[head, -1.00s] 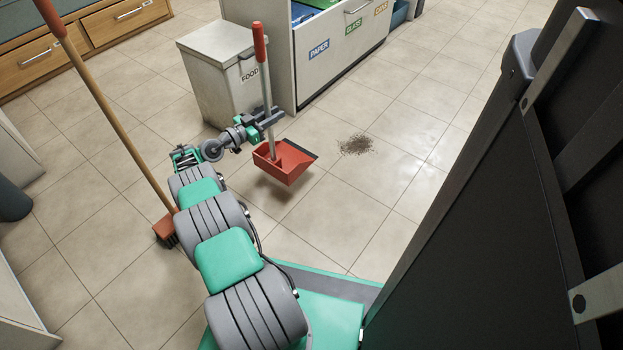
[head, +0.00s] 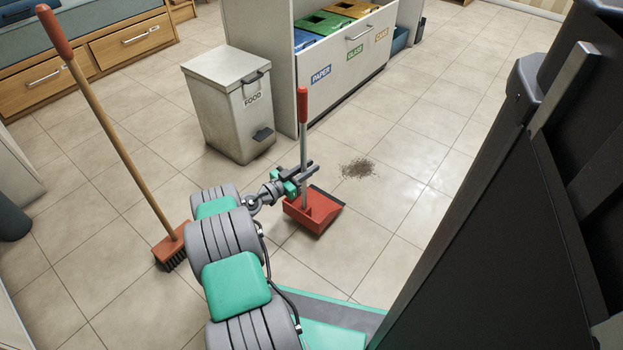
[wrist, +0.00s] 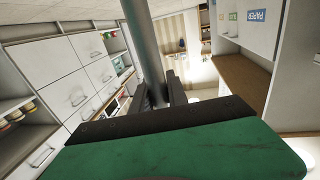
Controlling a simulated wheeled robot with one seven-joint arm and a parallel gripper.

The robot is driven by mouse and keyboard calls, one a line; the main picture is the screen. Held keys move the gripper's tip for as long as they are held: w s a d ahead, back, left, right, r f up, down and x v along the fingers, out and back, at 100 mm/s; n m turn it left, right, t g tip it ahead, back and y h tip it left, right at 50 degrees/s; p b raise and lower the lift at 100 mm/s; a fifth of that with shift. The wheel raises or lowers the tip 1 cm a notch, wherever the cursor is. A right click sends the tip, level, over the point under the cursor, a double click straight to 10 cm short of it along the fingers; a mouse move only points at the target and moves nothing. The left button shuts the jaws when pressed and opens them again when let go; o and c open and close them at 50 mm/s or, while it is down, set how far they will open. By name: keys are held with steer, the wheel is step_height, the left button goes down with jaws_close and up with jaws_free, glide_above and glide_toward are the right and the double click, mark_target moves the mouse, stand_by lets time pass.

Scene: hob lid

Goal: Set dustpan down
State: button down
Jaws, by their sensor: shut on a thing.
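The red dustpan (head: 318,213) has a long grey handle with a red grip (head: 302,104) and stands upright in the head view. Its pan is at or just above the floor; I cannot tell whether it touches. My gripper (head: 308,174) is shut on the handle, low down and a little above the pan. In the wrist view the grey handle (wrist: 144,40) rises between the dark fingers (wrist: 164,90); the pan is not visible there. A patch of brown crumbs (head: 358,168) lies on the floor just beyond the pan, apart from it.
A broom (head: 125,150) with a wooden handle stands at left. A grey FOOD bin (head: 226,110) and a sorting cabinet (head: 345,65) stand behind the dustpan. A large dark panel (head: 500,220) fills the right side. Tiled floor around the crumbs is clear.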

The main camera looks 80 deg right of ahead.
steer(key=f+b, duration=0.1)
steer(key=f, duration=0.1)
steer(key=s+f, duration=0.1)
steer(key=f, duration=0.1)
steer(key=shift+a+b, duration=0.1)
steer(key=shift+b, duration=0.25)
steer(key=c, duration=1.3)
jaws_free()
steer(key=shift+f, duration=0.1)
